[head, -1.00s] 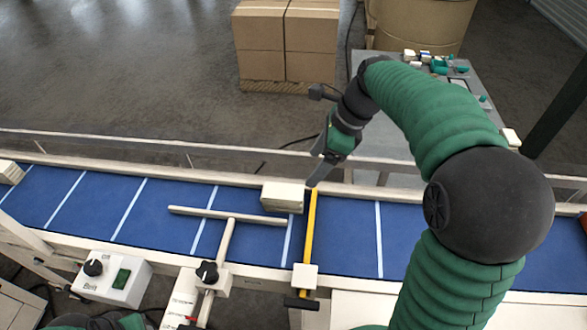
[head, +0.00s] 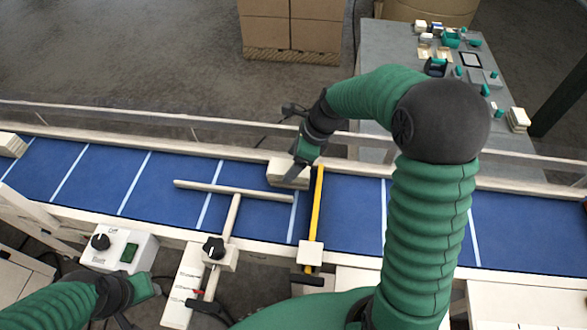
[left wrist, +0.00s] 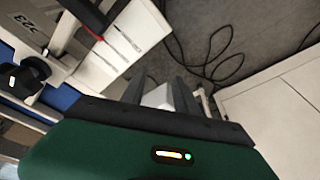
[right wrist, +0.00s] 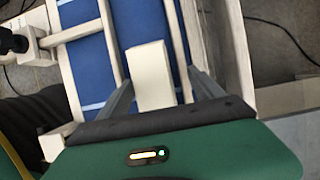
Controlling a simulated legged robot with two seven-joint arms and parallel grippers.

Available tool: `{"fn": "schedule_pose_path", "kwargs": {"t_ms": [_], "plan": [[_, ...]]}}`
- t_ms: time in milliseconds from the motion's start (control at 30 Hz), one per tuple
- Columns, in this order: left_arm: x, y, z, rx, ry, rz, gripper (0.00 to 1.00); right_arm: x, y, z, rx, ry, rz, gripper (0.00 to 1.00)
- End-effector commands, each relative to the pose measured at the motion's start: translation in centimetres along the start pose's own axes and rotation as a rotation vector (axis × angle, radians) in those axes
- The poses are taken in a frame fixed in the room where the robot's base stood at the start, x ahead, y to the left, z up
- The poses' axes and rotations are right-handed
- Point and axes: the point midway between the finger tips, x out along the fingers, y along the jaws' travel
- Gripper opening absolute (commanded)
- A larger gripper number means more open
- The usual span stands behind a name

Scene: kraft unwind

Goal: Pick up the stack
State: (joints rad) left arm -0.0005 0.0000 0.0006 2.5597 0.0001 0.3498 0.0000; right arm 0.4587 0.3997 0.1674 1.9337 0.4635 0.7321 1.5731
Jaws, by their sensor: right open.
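The stack (head: 284,172) is a cream, block-like pile on the blue belt, near the far rail and against the left side of the yellow bar. My right gripper (head: 298,172) is over it from the far side and hides part of it. In the right wrist view the stack (right wrist: 148,72) lies between the two open fingers, with gaps visible beside it. My left gripper (head: 142,296) is low at the left, on the near side of the belt. In the left wrist view its fingers (left wrist: 160,92) stand around a pale patch; I cannot tell whether they hold it.
The blue belt (head: 110,185) has wooden rails. A yellow bar (head: 316,215) crosses it, and a wooden T-shaped guide (head: 232,212) lies left of it. A control box (head: 120,247) stands in front. A grey table (head: 400,75) with small items and cartons (head: 290,30) are behind.

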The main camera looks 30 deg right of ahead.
Motion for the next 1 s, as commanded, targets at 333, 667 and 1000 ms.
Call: {"fn": "schedule_pose_path", "kwargs": {"t_ms": [333,667,1000], "plan": [[-0.1,-0.1,0.0,-0.001,-0.001,0.0,0.36,1.8,-0.2,-0.1,-0.001,-0.001,0.001,0.76],[-0.4,0.0,-0.1,-0.001,-0.001,0.0,0.36,1.9,-0.2,-0.3,0.0,-0.002,0.002,0.76],[-0.4,0.0,-0.1,-0.001,0.0,0.0,0.36,2.2,0.0,-0.1,-0.001,0.001,0.0,0.76]]}}
